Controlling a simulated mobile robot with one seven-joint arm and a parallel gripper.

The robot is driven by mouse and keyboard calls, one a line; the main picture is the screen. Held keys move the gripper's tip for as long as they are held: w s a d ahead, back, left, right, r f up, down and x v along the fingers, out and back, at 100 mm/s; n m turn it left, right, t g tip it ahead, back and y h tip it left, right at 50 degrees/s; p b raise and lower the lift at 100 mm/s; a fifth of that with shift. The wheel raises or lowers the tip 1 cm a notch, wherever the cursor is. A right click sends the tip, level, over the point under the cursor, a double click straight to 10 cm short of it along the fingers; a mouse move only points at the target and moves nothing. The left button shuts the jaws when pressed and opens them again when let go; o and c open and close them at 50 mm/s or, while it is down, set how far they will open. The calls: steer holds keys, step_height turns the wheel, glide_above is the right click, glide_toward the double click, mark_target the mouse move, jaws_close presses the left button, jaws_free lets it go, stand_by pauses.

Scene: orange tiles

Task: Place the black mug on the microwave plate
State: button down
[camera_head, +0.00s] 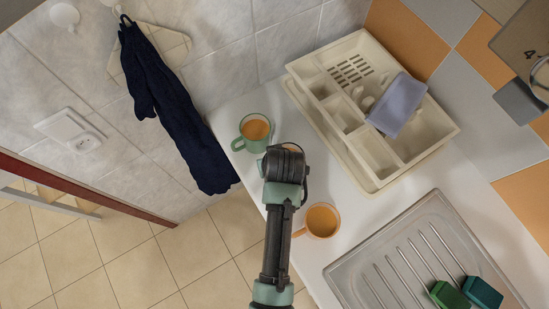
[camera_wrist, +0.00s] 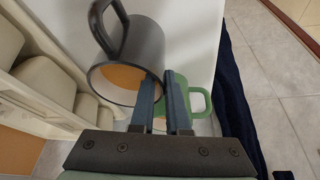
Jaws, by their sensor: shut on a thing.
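The black mug (camera_wrist: 133,50) shows large in the wrist view. Its handle points up and its opening faces my camera, with an orange-brown content or inside showing. My gripper (camera_wrist: 163,80) is shut on the mug's wall at the rim, at the mug's right side. In the head view my wrist (camera_head: 284,163) is over the counter's left edge and hides the fingers; I cannot make out the black mug there. The microwave plate is in neither view.
A green mug (camera_head: 255,128) stands close by on the white counter; it also shows behind my fingers in the wrist view (camera_wrist: 198,88). An orange-brown filled mug (camera_head: 322,220), a cream dish rack (camera_head: 360,172) and a metal drainer (camera_head: 390,262) with sponges are right. A dark towel (camera_head: 165,95) hangs left.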

steer(key=shift+w, duration=0.1)
steer(key=shift+f, duration=0.1)
steer(key=c, duration=0.9)
jaws_free()
